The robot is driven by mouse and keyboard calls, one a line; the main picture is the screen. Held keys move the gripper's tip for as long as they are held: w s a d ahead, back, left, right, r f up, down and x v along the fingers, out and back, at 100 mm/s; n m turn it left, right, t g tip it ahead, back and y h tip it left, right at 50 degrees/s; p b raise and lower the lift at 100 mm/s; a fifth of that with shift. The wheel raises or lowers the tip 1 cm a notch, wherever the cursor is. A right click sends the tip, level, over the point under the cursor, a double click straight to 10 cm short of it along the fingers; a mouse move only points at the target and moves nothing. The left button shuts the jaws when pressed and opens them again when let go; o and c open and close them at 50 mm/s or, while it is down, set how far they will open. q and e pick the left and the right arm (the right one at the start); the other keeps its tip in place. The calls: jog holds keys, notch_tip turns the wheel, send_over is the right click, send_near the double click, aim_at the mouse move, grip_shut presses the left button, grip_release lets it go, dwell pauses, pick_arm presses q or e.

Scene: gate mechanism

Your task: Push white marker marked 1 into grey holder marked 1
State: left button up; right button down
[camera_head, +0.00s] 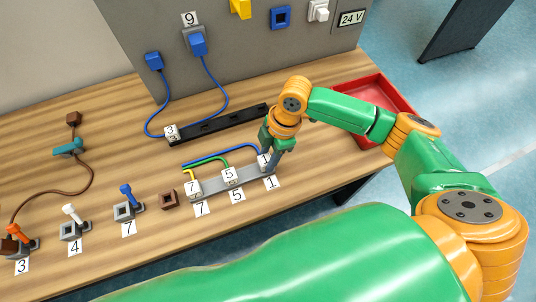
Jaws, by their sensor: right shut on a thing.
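The white marker marked 1 (264,159) is at the right end of the grey holder strip, with a blue wire running left from it. My right gripper (269,154) is shut on this marker from above, and its fingers partly hide it. The grey holder marked 1 (267,171) is the right end of the strip, with a card reading 1 (270,182) in front. The marker is at or just above this holder; I cannot tell how deep it sits. My left gripper is not in view.
White markers 5 (231,175) and 7 (194,187) sit along the same strip with green and yellow wires. A black strip (222,122) lies behind. A red tray (380,84) is at the back right. Several small switches stand at the left. A grey panel (240,50) rises behind.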

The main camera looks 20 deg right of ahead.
jog(key=shift+f, duration=0.45)
dwell(0.5)
jog(key=shift+s+f, duration=0.1)
jog(key=shift+f, duration=0.05)
jog(key=shift+c, duration=1.8)
grip_release()
